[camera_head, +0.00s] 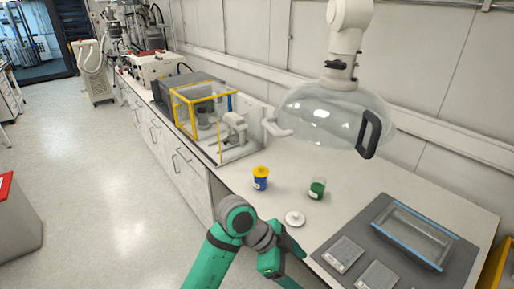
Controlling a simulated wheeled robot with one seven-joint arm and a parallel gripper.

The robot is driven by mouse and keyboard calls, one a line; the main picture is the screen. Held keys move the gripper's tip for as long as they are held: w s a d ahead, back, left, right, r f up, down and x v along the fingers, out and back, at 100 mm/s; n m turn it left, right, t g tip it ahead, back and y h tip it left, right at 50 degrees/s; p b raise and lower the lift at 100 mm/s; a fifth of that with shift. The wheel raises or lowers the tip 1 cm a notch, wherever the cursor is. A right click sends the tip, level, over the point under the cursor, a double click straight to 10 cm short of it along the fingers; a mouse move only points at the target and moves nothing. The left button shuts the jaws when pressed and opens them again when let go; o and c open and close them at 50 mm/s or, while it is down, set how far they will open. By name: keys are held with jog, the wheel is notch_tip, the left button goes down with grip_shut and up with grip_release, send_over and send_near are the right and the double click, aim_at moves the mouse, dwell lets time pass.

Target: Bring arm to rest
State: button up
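My green arm (212,258) rises from the bottom edge and bends at a grey joint (237,216) in front of the bench. Its end, with my gripper (288,262), is low near the bench's front edge, left of the grey mat. The fingers are small and partly cut off by the bottom edge, so I cannot tell whether they are open or shut. No object is visibly held. A blue jar with a yellow lid (261,178), a jar with green contents (317,188) and a white round lid (295,218) stand or lie on the bench beyond the arm.
A clear fume hood dome (335,110) with a black handle hangs above the bench. A grey mat (378,222) at right bears a glass tray (415,235) and flat grey devices (342,254). A yellow-framed enclosure (205,110) stands further back.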

jog(key=w+d+f+n+t+h, duration=0.1)
jog(key=d+n+t, duration=0.2)
jog(key=n+t, duration=0.1)
jog(key=w+d+f+n+t+h, duration=0.1)
jog(key=d+f+n+t, duration=0.1)
jog(key=d+n+t, duration=0.2)
jog(key=w+d+f+n+t+h, duration=0.1)
jog(key=d+f+n+t+h, duration=0.1)
jog(key=d+n+t, duration=0.2)
jog(key=shift+n, duration=1.2)
jog(key=s+a+f+n+t+y, duration=0.3)
jog(key=s+a+f+n+y, duration=0.45)
jog(key=s+a+f, duration=0.35)
jog(key=s+a+r+y, duration=0.1)
jog(key=s+a, duration=0.2)
jog(key=s, duration=0.4)
jog(key=s+a+r+m+y, duration=0.1)
jog(key=s+a, duration=0.3)
jog(key=s, duration=0.3)
jog(key=s+a+r+m+t+y, duration=0.1)
jog(key=s+a+y, duration=0.1)
jog(key=s, duration=0.5)
jog(key=shift+s+a+r, duration=0.4)
jog(key=shift+a, duration=0.5)
jog(key=shift+m, duration=0.25)
